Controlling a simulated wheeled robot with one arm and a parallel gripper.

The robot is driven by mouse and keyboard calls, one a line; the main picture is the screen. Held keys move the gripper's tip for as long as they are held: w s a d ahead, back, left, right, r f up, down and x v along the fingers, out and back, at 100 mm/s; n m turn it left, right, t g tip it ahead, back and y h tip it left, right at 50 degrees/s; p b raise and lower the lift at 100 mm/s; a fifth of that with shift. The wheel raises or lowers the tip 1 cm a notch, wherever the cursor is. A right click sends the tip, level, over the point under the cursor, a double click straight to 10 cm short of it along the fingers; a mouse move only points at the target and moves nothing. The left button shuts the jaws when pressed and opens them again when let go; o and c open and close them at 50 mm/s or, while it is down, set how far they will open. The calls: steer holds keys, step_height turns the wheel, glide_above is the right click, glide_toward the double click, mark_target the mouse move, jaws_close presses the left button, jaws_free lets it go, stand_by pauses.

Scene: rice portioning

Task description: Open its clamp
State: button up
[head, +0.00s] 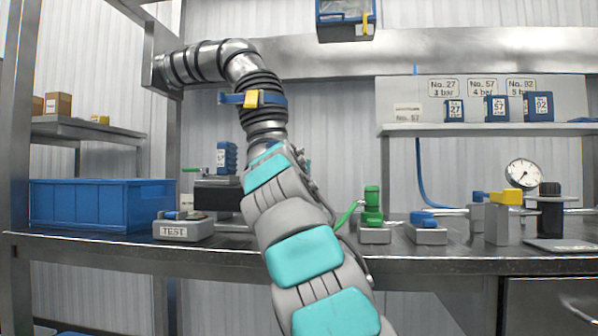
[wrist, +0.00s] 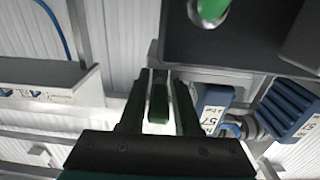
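A dark block (head: 217,194) stands on the bench, with a green lever (head: 191,170) at its upper left and a blue cartridge (head: 228,157) above it. In the wrist view the dark block (wrist: 250,38) is at the top, with a rounded green part (wrist: 212,8) in front of it; I cannot tell if this is the clamp's lever. The cartridge labelled 57 (wrist: 212,108) is just right of my fingers. My gripper (wrist: 160,85) has its fingers apart. A small green bar (wrist: 158,104) shows between them; whether they touch it is unclear. The arm hides the gripper in the head view.
A blue bin (head: 100,205) and a TEST fixture (head: 183,228) are left of the block. A green valve (head: 373,208), a blue-topped fixture (head: 427,228), a yellow-topped fixture (head: 503,215) and a gauge (head: 523,173) are right. A shelf (head: 480,130) holds labelled blue cartridges.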

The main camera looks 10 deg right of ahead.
steer(key=shift+o, duration=1.4)
steer(key=shift+s, duration=0.1)
steer(key=v, duration=0.7)
steer(key=shift+s+a+b, duration=0.15)
steer(key=shift+s+b, duration=0.15)
steer(key=shift+b, duration=0.1)
